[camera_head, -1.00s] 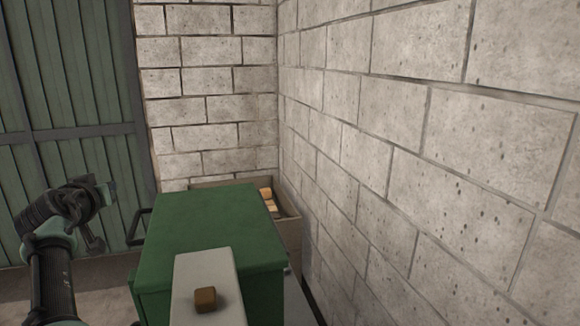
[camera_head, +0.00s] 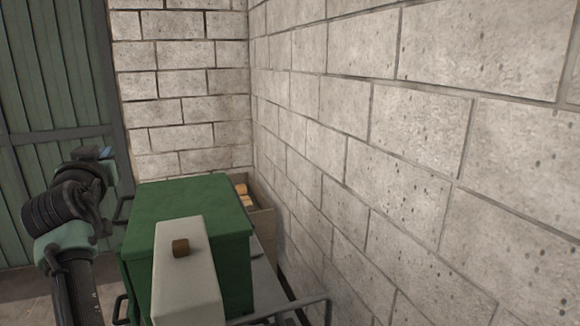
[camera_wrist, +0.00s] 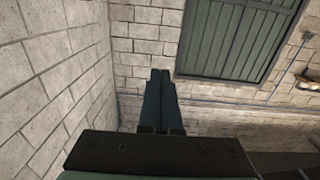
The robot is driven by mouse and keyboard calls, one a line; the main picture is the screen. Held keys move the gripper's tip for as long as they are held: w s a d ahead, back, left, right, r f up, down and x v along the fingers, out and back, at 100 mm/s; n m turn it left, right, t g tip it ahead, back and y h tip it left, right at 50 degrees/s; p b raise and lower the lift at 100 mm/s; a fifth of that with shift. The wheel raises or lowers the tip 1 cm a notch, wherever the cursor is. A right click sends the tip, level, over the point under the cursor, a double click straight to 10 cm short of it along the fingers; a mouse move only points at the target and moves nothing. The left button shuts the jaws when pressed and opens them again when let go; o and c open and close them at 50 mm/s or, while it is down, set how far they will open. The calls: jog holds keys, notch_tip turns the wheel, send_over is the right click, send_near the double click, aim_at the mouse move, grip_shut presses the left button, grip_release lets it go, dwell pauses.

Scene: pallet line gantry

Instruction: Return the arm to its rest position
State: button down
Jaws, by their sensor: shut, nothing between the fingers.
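My gripper (camera_wrist: 160,82) shows in the wrist view with its two dark fingers together and nothing between them. Beyond the fingertips are the block wall and a green slatted door (camera_wrist: 238,40). In the head view my arm is folded up at the left, with the wrist end (camera_head: 100,157) in front of the green door (camera_head: 45,90). The fingers cannot be made out clearly there. The arm end is apart from the green box, to its upper left.
A metal rail (camera_head: 300,306) is at lower right. Block walls close off the back and right.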

jog(key=s+d+r+m+t, duration=0.1)
jog(key=s+d+r+t, duration=0.2)
jog(key=d, duration=0.4)
jog(key=s+d+r+h, duration=0.1)
jog(key=s+d+r, duration=0.2)
jog(key=d+r, duration=0.25)
jog(key=s+d+r+m+t, duration=0.1)
jog(key=s+d+r+t, duration=0.15)
jog(key=d, duration=0.45)
jog(key=s+d+r+m+t+h, duration=0.1)
jog(key=s+d+r+t+h, duration=0.1)
jog(key=s+d, duration=0.5)
jog(key=s+d+r+m+t+h, duration=0.1)
jog(key=s+d+r+t+h, duration=0.2)
jog(key=s, duration=1.1)
jog(key=d+r, duration=0.2)
jog(key=d, duration=0.3)
jog(key=shift+s+d+r, duration=0.2)
jog(key=shift+s+r, duration=0.05)
jog(key=shift+r, duration=0.05)
jog(key=shift+a, duration=0.1)
